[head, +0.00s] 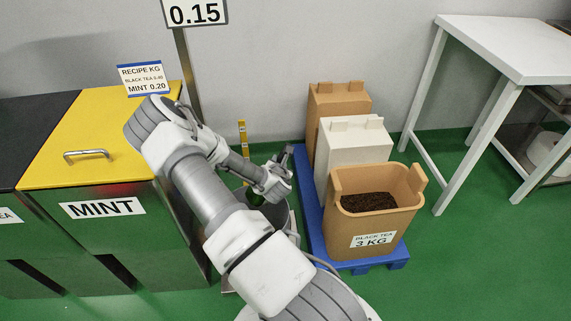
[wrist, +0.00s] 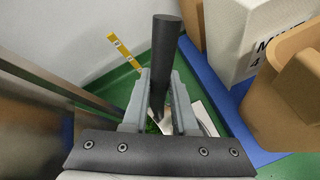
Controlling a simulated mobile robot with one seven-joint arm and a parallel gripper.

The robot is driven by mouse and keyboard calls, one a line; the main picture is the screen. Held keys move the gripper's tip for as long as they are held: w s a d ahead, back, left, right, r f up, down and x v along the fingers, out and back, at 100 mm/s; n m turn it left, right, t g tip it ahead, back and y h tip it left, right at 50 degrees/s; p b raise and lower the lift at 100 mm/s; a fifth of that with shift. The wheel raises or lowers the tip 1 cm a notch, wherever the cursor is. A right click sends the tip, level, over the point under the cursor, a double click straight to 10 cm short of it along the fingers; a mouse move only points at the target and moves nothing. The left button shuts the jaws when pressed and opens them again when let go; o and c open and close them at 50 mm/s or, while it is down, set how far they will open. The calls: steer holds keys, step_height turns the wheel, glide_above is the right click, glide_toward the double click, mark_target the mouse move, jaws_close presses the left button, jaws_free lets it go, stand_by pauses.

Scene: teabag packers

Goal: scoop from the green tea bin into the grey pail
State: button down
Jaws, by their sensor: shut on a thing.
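My gripper (head: 280,176) is shut on the dark cylindrical handle of a scoop (wrist: 166,50), seen between the two fingers (wrist: 161,90) in the wrist view. The scoop's bowl is mostly hidden by the fingers and the gripper body. A dark grey pail (head: 270,212) stands below my gripper in the head view, partly covered by my arm. Some green shows at the pail beneath the gripper; I cannot tell whether it lies in the scoop or the pail. A dark-lidded bin (head: 32,128) at the far left has a cut-off label ending in "TEA".
The yellow-lidded MINT bin (head: 90,135) is closed. A display (head: 195,12) reads 0.15; a recipe card (head: 143,79) lists black tea and mint. A blue pallet (head: 312,215) holds an open BLACK TEA box (head: 345,228) and two other boxes. A white table (head: 510,45) stands right.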

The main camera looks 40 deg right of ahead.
steer(key=a, duration=0.1)
steer(key=a+h+b, duration=0.1)
steer(key=a+r+n, duration=0.1)
steer(key=shift+w+a+r+h+b, duration=0.1)
steer(key=shift+w+h+b, duration=0.2)
steer(key=shift+w+b, duration=0.1)
steer(key=w+a+r+n+t+h+b, duration=0.1)
steer(key=a+n+h+b, duration=0.3)
steer(key=a, duration=0.7)
steer(key=shift+w+a+r+n+t+h, duration=0.15)
steer(key=shift+w+a+n+t+h, duration=0.35)
steer(key=shift+w, duration=0.4)
steer(key=shift+d, duration=0.1)
steer(key=shift+r, duration=0.1)
